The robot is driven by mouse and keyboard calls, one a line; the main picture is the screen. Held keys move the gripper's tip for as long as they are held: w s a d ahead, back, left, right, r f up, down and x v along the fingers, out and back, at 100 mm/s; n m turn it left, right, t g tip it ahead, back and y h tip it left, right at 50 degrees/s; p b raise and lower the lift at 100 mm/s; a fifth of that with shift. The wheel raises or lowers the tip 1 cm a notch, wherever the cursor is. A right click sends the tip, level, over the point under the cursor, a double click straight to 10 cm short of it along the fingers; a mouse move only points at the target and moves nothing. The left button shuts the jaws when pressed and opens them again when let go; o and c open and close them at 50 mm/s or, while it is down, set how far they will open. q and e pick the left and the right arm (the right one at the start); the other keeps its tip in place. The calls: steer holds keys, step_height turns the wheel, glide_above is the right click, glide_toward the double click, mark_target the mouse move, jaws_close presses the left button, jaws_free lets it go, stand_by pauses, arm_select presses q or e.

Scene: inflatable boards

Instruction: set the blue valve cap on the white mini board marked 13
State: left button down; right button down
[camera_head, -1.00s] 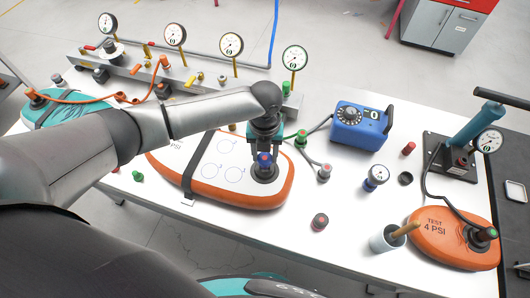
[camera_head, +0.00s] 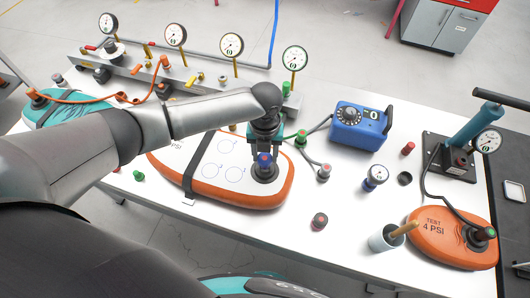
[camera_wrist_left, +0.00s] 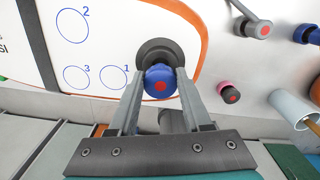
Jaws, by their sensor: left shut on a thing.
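The white mini board (camera_head: 205,172) with an orange rim lies at the front middle of the table, with a dark strap across it. Its printed label ends in PSI; the number is hidden by my arm. Blue circles numbered 1, 2 and 3 show in the left wrist view (camera_wrist_left: 60,50). My left gripper (camera_head: 265,158) is shut on the blue valve cap (camera_wrist_left: 160,82), which has a red dot on top. The cap is over the board's round black valve (camera_wrist_left: 158,50), at its right end. Whether it touches the valve is unclear. My right gripper is out of view.
A blue pump box (camera_head: 360,126) stands behind, right of the board. An orange test board (camera_head: 452,238) marked 4 PSI and a cup (camera_head: 386,240) are at the right. A dark red-topped cap (camera_head: 319,221) lies nearby. A gauge manifold (camera_head: 205,82) runs along the back.

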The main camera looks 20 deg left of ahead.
mark_target(265, 157)
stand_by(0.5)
arm_select(q)
steer(key=shift+f+b, duration=0.95)
steer(key=shift+f, duration=0.45)
steer(key=shift+c, duration=1.3)
jaws_free()
steer(key=shift+r, duration=0.1)
step_height(265, 157, up, 15)
steer(key=shift+p, duration=0.3)
